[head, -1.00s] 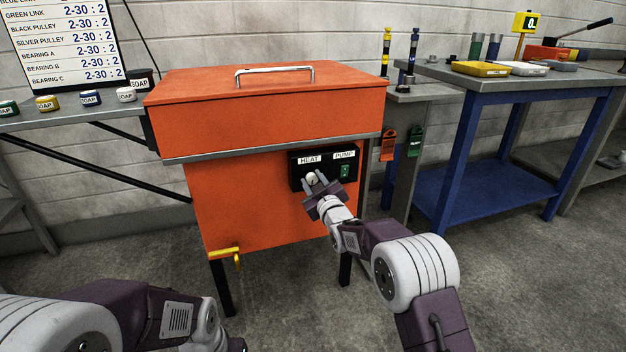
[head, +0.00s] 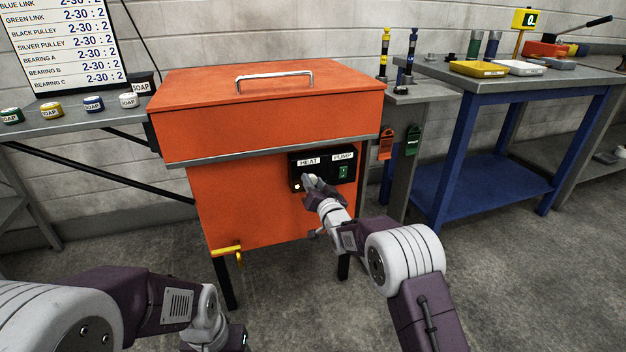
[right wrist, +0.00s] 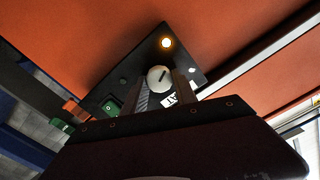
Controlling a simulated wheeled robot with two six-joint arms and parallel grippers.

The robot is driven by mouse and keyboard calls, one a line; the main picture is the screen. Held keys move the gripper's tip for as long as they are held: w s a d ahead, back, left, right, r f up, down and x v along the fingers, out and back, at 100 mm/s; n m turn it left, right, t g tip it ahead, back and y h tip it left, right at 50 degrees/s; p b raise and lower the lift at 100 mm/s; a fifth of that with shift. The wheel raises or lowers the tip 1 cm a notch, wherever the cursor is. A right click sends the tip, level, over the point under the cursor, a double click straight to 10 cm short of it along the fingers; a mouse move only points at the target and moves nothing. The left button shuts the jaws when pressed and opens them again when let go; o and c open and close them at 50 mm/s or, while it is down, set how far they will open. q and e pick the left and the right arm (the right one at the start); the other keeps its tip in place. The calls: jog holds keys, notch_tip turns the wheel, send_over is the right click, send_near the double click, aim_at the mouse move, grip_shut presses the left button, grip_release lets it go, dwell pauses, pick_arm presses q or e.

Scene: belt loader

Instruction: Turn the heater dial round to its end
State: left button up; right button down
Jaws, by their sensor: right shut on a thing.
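The white heater dial (right wrist: 158,75) has a dark pointer mark and sits on the black control panel (head: 347,158) under the HEAT label. My right gripper (head: 312,181) is shut on the dial, with one finger on each side of it in the right wrist view (right wrist: 160,88). In the head view the gripper mostly hides the dial.
The panel is on the front of the orange washer cabinet (head: 225,205), which has a lid handle (head: 274,76). A green PUMP switch (head: 343,172) is right of the dial. A yellow valve handle (head: 227,249) sticks out low. A blue bench (head: 520,181) stands to the right.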

jog(key=m+p, duration=0.1)
jog(key=m, duration=0.3)
jog(key=shift+f+m, duration=0.1)
jog(key=shift+m, duration=0.2)
jog(key=shift+m+p, duration=0.3)
jog(key=c, duration=1)
grip_release()
jog(key=shift+d, duration=0.1)
